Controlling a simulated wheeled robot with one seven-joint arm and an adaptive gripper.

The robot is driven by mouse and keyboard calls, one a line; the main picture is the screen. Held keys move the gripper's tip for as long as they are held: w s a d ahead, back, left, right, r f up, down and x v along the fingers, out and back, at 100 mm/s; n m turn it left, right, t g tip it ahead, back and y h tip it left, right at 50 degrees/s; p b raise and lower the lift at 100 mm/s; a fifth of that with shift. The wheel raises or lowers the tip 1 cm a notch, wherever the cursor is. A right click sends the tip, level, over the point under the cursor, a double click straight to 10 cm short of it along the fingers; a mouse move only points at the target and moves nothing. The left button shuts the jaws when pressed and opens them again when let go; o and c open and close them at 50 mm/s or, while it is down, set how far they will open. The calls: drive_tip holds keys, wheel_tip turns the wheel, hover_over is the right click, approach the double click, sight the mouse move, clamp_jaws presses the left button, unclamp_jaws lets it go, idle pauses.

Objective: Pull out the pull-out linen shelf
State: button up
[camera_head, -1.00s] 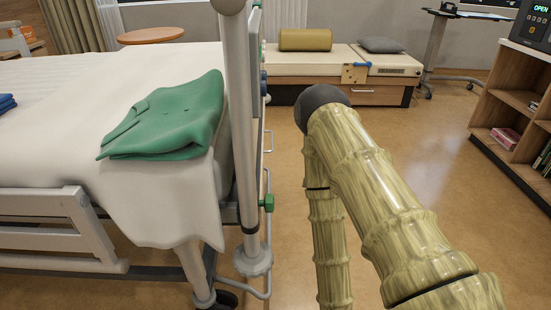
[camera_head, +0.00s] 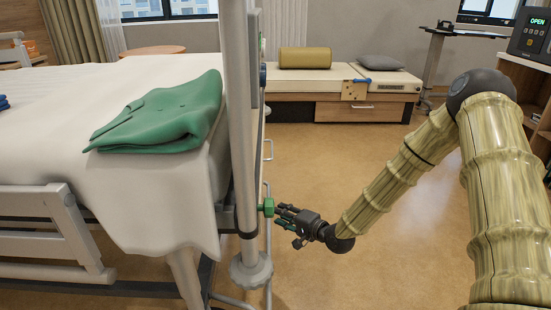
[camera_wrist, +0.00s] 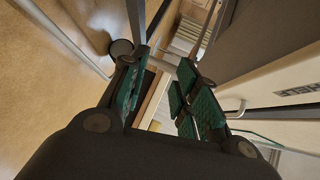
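In the head view, a thin metal handle (camera_head: 269,150) shows at the bed's foot end. The shelf itself is hidden from this side.
The bed (camera_head: 50,95) carries a folded green cloth (camera_head: 165,115). A thick upright post (camera_head: 240,130) stands at its corner. A low bench (camera_head: 320,85) with a drawer stands at the back. The floor (camera_head: 320,155) between is clear.

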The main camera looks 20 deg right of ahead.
drive_tip(key=w+d+r+m+t+y, duration=0.1)
drive_tip(key=w+d+r+t, duration=0.2)
drive_tip(key=r, duration=0.4)
drive_tip(key=w+d+r+m+t+y, duration=0.1)
drive_tip(key=w+d+r, duration=0.25)
drive_tip(key=r, duration=0.35)
drive_tip(key=b+x, duration=0.5)
drive_tip(key=x, duration=0.5)
drive_tip(key=shift+w+d+f, duration=0.1)
drive_tip(key=shift+w+d, duration=0.05)
clamp_jaws()
